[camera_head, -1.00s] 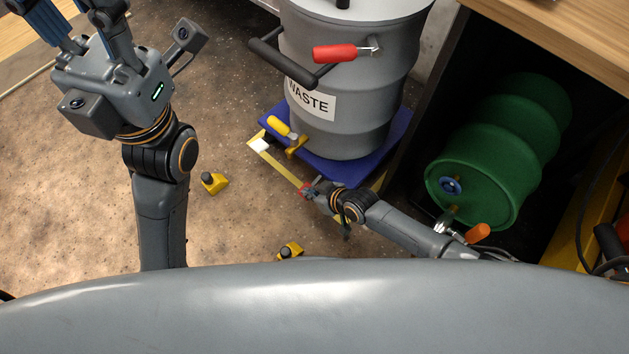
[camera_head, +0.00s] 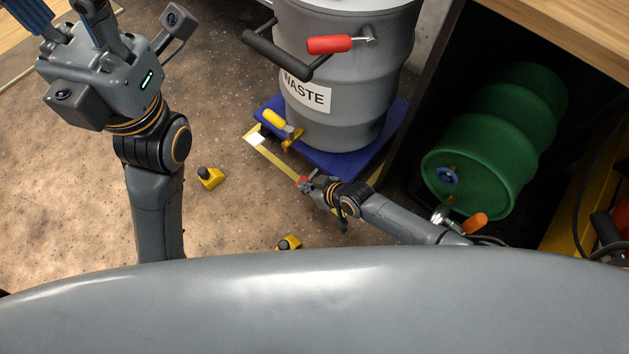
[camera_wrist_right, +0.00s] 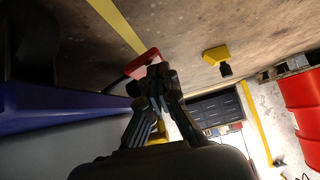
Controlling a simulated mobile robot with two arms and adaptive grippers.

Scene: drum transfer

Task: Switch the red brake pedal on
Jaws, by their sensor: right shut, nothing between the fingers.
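The red brake pedal (camera_head: 303,182) is small and sits low at the near edge of the blue wheeled base (camera_head: 335,161) under the grey waste drum (camera_head: 345,95). It also shows in the right wrist view (camera_wrist_right: 143,62), just beyond the fingertips. My right gripper (camera_head: 313,183) is shut and empty, low down at the pedal. In the wrist view its fingertips (camera_wrist_right: 156,76) are at the pedal's edge and overlap it; whether they press on it I cannot tell. My left gripper (camera_head: 62,12) is high at the upper left, fingers spread apart, tips cut off by the frame.
A green drum (camera_head: 495,145) lies in the dark shelf bay at right.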

